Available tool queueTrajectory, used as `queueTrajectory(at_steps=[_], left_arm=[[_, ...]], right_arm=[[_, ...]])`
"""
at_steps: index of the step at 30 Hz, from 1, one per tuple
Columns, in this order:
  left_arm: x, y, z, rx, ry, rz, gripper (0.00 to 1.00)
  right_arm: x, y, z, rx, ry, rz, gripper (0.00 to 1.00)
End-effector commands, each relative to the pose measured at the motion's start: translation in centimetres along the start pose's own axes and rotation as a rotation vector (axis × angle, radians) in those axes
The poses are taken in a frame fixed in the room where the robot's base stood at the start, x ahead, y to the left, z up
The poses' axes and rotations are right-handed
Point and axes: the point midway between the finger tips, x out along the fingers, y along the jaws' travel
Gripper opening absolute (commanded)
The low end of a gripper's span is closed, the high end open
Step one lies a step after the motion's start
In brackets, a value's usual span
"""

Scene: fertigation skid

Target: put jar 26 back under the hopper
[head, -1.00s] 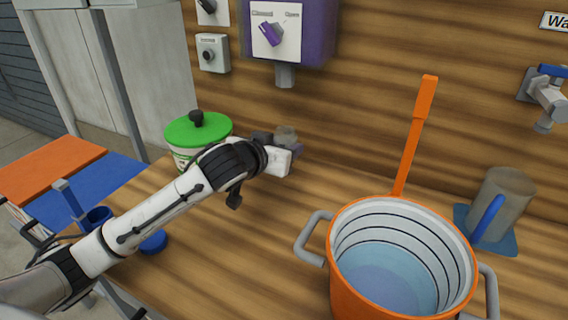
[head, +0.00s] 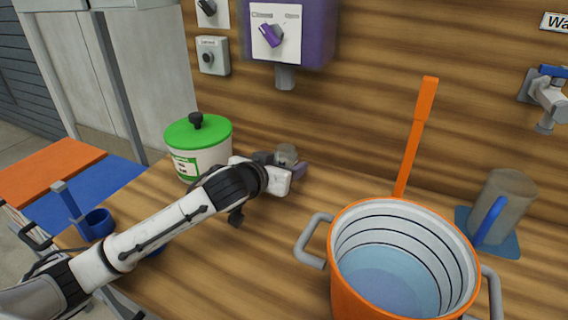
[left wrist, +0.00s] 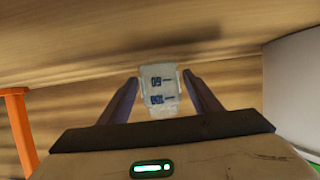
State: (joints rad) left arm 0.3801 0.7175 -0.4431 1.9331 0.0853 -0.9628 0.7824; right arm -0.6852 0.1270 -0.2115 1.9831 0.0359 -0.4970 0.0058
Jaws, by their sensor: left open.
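A small clear jar (head: 287,152) with dark measuring marks is at the back of the wooden bench, below the spout (head: 285,77) of the purple hopper (head: 290,35). My left gripper (head: 286,165) is open, with its fingers on either side of the jar. In the left wrist view the jar (left wrist: 160,88) is between the two spread fingertips (left wrist: 160,90), its marks upside down. Its lower part is hidden in the head view, so I cannot tell whether it touches the bench. No number 26 is readable. My right gripper is not in view.
A white tub (head: 207,158) with a green lid stands left of the gripper. An orange pot (head: 345,285) of water is at the front right, an orange-handled tool (head: 412,135) behind it.

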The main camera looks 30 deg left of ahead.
Motion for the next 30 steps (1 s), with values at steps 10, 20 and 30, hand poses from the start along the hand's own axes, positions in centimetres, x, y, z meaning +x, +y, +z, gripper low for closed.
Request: queueTrajectory(at_steps=[10,20,30], left_arm=[[-2.5,0.0,-0.2,0.001,-0.001,0.001,0.58],[-9.4,0.0,-0.2,0.002,-0.001,0.001,0.58],[-12.2,0.0,-0.3,0.0,0.0,0.0,0.58]], right_arm=[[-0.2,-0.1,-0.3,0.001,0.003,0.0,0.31],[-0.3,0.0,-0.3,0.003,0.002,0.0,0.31],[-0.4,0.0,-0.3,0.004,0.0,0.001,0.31]])
